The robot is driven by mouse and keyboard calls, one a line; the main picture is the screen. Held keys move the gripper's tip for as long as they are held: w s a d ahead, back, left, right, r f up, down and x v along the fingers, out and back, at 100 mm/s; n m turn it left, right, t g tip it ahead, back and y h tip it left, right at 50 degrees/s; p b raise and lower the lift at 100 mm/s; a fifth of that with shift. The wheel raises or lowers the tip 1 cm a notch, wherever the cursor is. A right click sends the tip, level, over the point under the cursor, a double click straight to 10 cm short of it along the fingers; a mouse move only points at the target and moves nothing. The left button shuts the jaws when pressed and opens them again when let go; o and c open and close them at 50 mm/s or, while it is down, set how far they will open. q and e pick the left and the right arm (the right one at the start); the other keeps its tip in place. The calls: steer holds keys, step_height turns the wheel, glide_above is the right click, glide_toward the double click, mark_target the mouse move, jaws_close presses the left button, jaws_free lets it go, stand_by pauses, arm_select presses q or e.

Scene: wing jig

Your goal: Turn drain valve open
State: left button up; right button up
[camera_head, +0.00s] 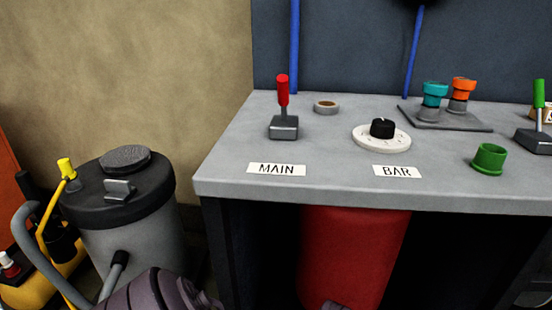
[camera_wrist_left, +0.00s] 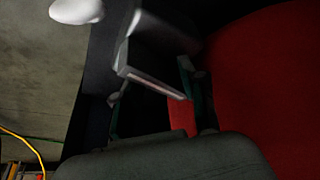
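In the head view the red tank (camera_head: 352,255) stands under the grey bench. No drain valve shows clearly there. My left arm comes in at the bottom edge, and its gripper is out of that view. In the left wrist view the two dark fingers with teal edges of my left gripper (camera_wrist_left: 155,98) stand apart beside the red tank (camera_wrist_left: 270,85). A pale grey bar (camera_wrist_left: 150,82) lies slantwise across the space between them. It may be the drain valve's handle. I cannot tell whether the fingers touch it. My right gripper is not in view.
The bench (camera_head: 225,165) carries a red-handled lever (camera_head: 283,105), a dial (camera_head: 381,135) and a green cup (camera_head: 489,158). A dark-lidded grey canister (camera_head: 130,230) with a hose stands at left. The bench's dark side (camera_head: 222,250) borders the space around the tank.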

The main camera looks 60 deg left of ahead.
arm_select(q)
steer(key=shift+f+m+h+b, duration=0.2)
steer(key=shift+m+h+b, duration=0.3)
steer(key=shift+m, duration=0.6)
steer(key=m+h+b, duration=0.1)
steer(key=m+b, duration=0.2)
steer(key=b, duration=0.1)
steer(key=m+h+b, duration=0.1)
steer(key=m+b, duration=0.3)
steer(key=b, duration=0.1)
steer(key=shift+w+f+g+b, duration=0.1)
steer(key=shift+g+b, duration=0.2)
steer(key=shift+g, duration=0.1)
steer(key=p+v, duration=0.9)
steer(key=v, duration=0.6)
steer(key=s+d+f+n+y+p, duration=0.1)
steer(key=s+d+f+p, duration=0.1)
steer(key=s+p, duration=0.5)
steer(key=s+d+f+n+g+y+p, duration=0.1)
steer(key=s+d+f+n+p, duration=0.1)
steer(key=s+p, duration=0.6)
steer(key=s+d+f+n+g+y+p, duration=0.1)
steer(key=s+d+f+p, duration=0.2)
steer(key=s, duration=0.8)
steer(key=d+p, duration=0.2)
steer(key=p, duration=0.2)
steer(key=shift+d+n, duration=0.35)
steer(key=shift+n, duration=0.05)
steer(key=shift+f, duration=0.2)
